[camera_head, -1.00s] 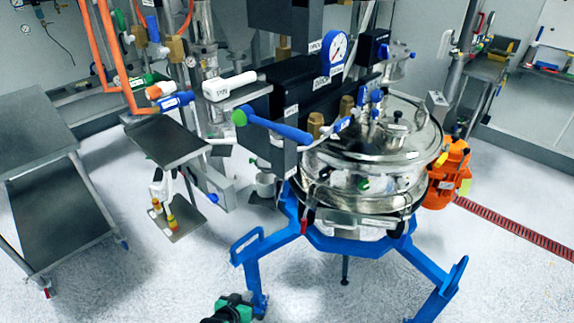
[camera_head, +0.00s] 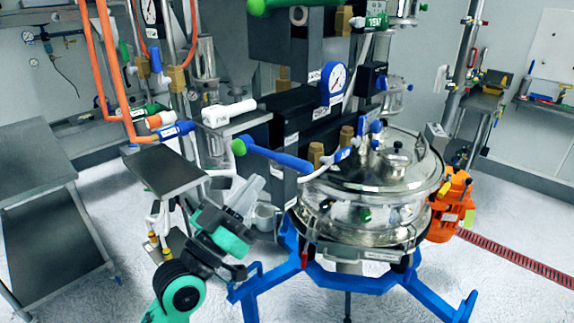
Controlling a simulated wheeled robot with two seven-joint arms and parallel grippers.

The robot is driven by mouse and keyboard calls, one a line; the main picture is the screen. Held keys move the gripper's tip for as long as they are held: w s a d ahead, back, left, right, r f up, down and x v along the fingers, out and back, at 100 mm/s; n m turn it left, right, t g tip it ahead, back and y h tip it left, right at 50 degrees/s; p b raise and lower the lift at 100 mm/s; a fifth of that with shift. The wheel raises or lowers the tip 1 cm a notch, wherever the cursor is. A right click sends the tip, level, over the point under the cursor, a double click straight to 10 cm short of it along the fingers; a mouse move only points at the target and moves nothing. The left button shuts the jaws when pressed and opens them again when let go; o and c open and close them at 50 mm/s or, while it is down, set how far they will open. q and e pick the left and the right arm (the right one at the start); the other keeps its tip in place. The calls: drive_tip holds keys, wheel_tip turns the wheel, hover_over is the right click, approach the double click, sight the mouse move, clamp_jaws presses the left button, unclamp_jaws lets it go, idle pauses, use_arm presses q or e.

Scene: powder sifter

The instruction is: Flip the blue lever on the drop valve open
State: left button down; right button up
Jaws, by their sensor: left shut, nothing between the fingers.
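A long blue lever (camera_head: 275,154) with a green knob at its left end slants down to the right, in front of the black housing and left of the steel sifter. A shorter blue handle (camera_head: 177,131) with a white label sits on the pipework to its left. The labels are too small to read, so I cannot tell for sure which one belongs to the drop valve. My left gripper (camera_head: 250,186), on a teal and black arm, comes up from the lower left. Its grey fingers are shut and empty, below the long lever and apart from it. My right gripper is not in view.
The round steel sifter (camera_head: 365,190) stands on a blue frame (camera_head: 358,281). An orange motor (camera_head: 450,205) is at the right. A steel cart (camera_head: 40,175) stands far left.

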use_arm(q)
drive_tip(key=shift+s+r, duration=0.15)
drive_tip(key=shift+r, duration=0.05)
wheel_tip(320, 180, up, 5)
drive_tip(key=p, duration=0.5)
hover_over(287, 163)
drive_tip(key=s, duration=0.2)
wheel_tip(287, 163, down, 3)
drive_tip(key=shift+r, duration=0.1)
drive_tip(key=shift+f, duration=0.5)
drive_tip(key=shift+d+f, duration=0.1)
drive_tip(key=shift+d, duration=0.05)
